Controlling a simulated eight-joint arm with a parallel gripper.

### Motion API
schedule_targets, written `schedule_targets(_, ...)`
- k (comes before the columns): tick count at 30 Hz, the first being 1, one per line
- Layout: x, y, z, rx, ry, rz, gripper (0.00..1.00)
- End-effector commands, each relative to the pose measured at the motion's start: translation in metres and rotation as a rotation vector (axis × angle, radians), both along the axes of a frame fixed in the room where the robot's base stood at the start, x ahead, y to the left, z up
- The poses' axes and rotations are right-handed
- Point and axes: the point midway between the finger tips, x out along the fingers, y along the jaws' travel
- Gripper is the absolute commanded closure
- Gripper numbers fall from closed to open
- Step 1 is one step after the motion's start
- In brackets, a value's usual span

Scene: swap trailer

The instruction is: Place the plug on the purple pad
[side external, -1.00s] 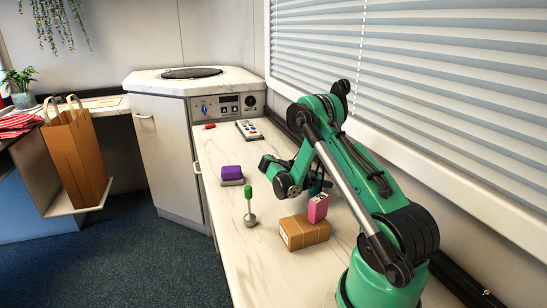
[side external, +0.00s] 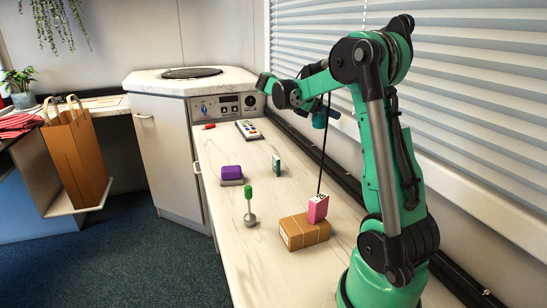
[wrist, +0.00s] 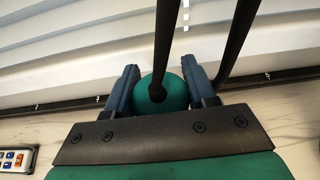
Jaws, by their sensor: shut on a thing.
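My gripper (side external: 327,115) is raised over the back right of the counter, near the blinds. It is shut on the plug, a rounded teal body (wrist: 174,95) with a black cable. In the wrist view my two dark blue fingers (wrist: 160,85) flank it; its far end is hidden. In the side view the plug (side external: 319,121) hangs well above the counter. The cable runs down to a pink block (side external: 318,208) on a brown box. The purple pad (side external: 231,172) sits on a grey base, left of and well below my gripper.
A green-topped stand (side external: 248,194) is just in front of the purple pad. A small dark teal block (side external: 276,166) stands right of it. The brown box (side external: 304,235), a keypad (side external: 249,130) and a red item (side external: 208,127) are on the counter (side external: 212,150).

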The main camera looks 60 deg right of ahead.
Motion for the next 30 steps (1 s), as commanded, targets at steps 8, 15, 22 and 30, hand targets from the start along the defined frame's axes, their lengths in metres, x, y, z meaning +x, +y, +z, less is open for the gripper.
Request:
schedule_targets(8, 0.088, -0.008, 0.023, 0.012, -0.006, 0.295, 1.00)
schedule_targets(15, 0.198, 0.013, 0.044, 0.010, -0.005, 0.679, 1.00)
schedule_targets(22, 0.248, 0.036, 0.053, 0.001, 0.000, 0.867, 1.00)
schedule_targets(30, 0.253, 0.038, 0.006, -0.001, 0.000, 0.886, 1.00)
